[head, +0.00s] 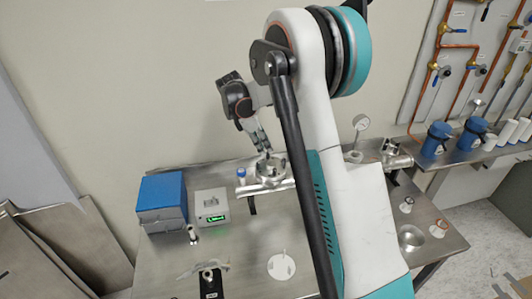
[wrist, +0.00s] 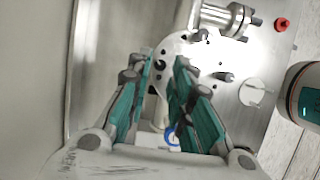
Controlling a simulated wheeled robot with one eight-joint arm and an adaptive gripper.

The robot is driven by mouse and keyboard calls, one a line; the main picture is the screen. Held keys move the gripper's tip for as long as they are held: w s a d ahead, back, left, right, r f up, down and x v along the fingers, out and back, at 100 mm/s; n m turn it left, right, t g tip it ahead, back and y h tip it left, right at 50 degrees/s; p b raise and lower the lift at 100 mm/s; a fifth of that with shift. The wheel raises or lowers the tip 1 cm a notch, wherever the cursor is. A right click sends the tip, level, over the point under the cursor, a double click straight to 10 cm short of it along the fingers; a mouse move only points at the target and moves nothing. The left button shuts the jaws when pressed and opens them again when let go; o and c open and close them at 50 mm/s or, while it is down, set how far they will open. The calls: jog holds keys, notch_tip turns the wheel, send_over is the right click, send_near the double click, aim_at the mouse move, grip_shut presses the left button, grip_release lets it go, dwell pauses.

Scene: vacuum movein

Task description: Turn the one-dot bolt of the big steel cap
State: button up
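The big steel cap (head: 271,168) sits on the steel bench in the head view. In the wrist view it is a pale disc (wrist: 203,55) with several dark bolts around its rim. My gripper (head: 267,153) points down just above the cap. In the wrist view my gripper (wrist: 166,62) has its two green-padded fingers apart, with a dark bolt (wrist: 160,66) showing between the tips. I cannot tell whether the fingers touch this bolt. The dot marks are too small to read, so I cannot tell which bolt has one dot.
A blue box (head: 162,194) and a grey device with a green display (head: 211,207) stand left of the cap. A white disc (head: 282,267) lies on the bench in front. A round gauge (head: 361,122) stands behind my arm. A red part (wrist: 282,24) shows in the wrist view.

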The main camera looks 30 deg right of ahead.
aim_at(268, 155)
jog(key=shift+x, duration=1.45)
grip_shut()
